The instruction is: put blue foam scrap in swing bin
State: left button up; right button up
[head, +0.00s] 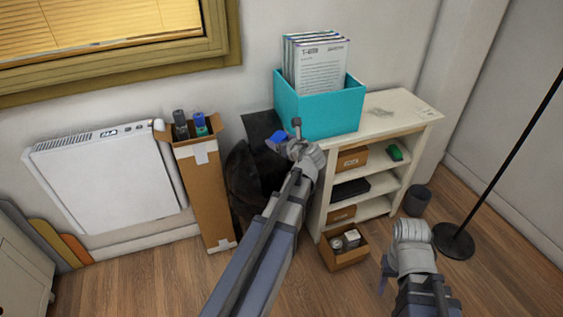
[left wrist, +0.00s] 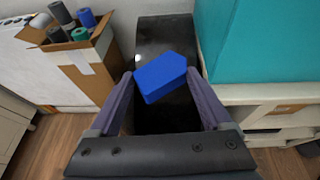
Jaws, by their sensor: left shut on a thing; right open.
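The blue foam scrap (head: 278,138) is a small solid block with a pointed end. My left gripper (left wrist: 163,76) is shut on it, with the scrap between its fingertips in the left wrist view (left wrist: 160,68). The black swing bin (head: 243,182) stands between the tall carton and the white shelf, partly hidden by my left arm. The left wrist view shows its glossy black top (left wrist: 165,30) behind the scrap and a dark area below it. The scrap is held over the bin. My right gripper (head: 386,272) is open at lower right, its fingers mostly hidden.
A teal box of papers (head: 318,108) stands on the white shelf (head: 400,108), close right of the bin. A tall carton with rolls (head: 203,190) stands close left. A small open box (head: 345,257) lies on the floor before the shelf. A lamp base (head: 453,241) is at right.

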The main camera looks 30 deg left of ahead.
pick_arm(q)
jog(key=shift+s+d+f+b, duration=0.15)
jog(key=shift+f+b, duration=0.4)
jog(key=shift+f, duration=0.5)
pick_arm(e)
jog(key=shift+f, duration=1.05)
pick_arm(q)
jog(key=shift+f, duration=0.1)
pick_arm(e)
jog(key=shift+f, duration=0.1)
pick_arm(q)
notch_tip(320, 180, down, 19)
jog(key=b, duration=1.9)
pick_arm(e)
notch_tip(320, 180, down, 19)
jog(key=shift+w, duration=0.1)
pick_arm(q)
jog(key=o, duration=1.1)
jog(key=p+v, duration=0.3)
jog(key=v, duration=0.5)
pick_arm(e)
notch_tip(320, 180, up, 3)
jog(key=shift+d+r, duration=0.1)
